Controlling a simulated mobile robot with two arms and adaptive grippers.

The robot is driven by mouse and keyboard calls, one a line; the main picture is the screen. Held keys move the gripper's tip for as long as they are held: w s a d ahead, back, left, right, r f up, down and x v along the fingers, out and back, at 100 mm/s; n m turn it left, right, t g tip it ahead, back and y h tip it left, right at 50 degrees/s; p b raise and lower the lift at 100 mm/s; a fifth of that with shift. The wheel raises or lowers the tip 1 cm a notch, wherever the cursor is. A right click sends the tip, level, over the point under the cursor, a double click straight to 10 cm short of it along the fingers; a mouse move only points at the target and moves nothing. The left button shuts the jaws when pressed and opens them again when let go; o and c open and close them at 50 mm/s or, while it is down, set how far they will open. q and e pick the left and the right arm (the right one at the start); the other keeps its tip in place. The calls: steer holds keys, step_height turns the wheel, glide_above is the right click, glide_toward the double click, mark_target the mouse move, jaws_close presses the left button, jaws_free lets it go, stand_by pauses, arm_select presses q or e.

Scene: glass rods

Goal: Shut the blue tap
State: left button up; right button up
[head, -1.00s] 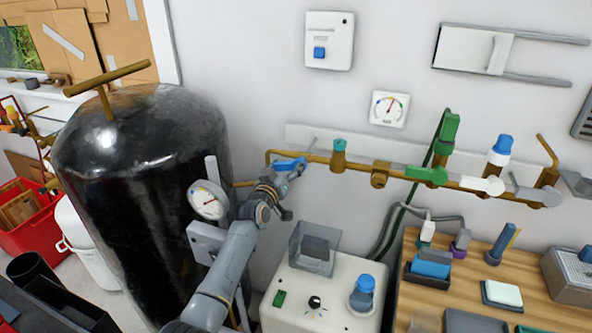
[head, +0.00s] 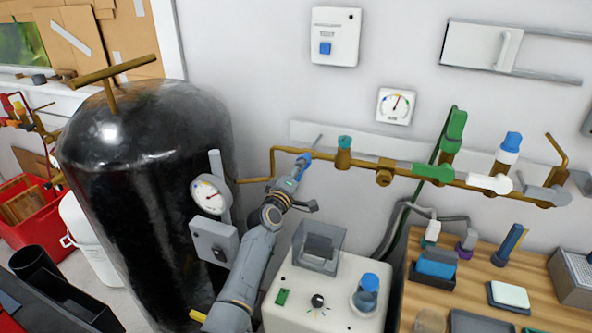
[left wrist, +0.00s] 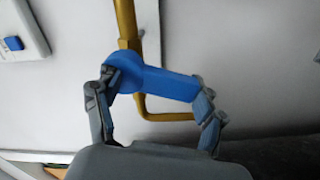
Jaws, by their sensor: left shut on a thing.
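The blue tap (head: 305,158) sits near the left end of the brass pipe (head: 284,150), right of the black tank. In the head view its lever slopes down and left across the pipe, partly hidden by my gripper. In the left wrist view the blue lever (left wrist: 165,83) lies crosswise to the brass pipe (left wrist: 127,25). My left gripper (head: 296,177) is at the lever and shut on it. In the left wrist view the fingers of my left gripper (left wrist: 155,92) are at the lever's two ends. My right gripper is not in view.
The black tank (head: 140,150) with a gauge (head: 210,195) stands left of my arm. A white box (head: 330,290) with a knob and blue-capped flask is below. A green tap (head: 433,172) and a white tap (head: 490,183) are farther right on the pipe.

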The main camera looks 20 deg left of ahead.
arm_select(q)
steer(key=n, duration=0.1)
steer(key=d+n, duration=0.1)
steer(key=shift+f+n, duration=0.15)
steer(key=shift+n, duration=0.25)
steer(key=shift+d+n, duration=0.1)
steer(key=shift+n, duration=0.4)
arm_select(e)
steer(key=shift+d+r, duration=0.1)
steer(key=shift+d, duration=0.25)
arm_select(q)
steer(key=o, duration=1.7)
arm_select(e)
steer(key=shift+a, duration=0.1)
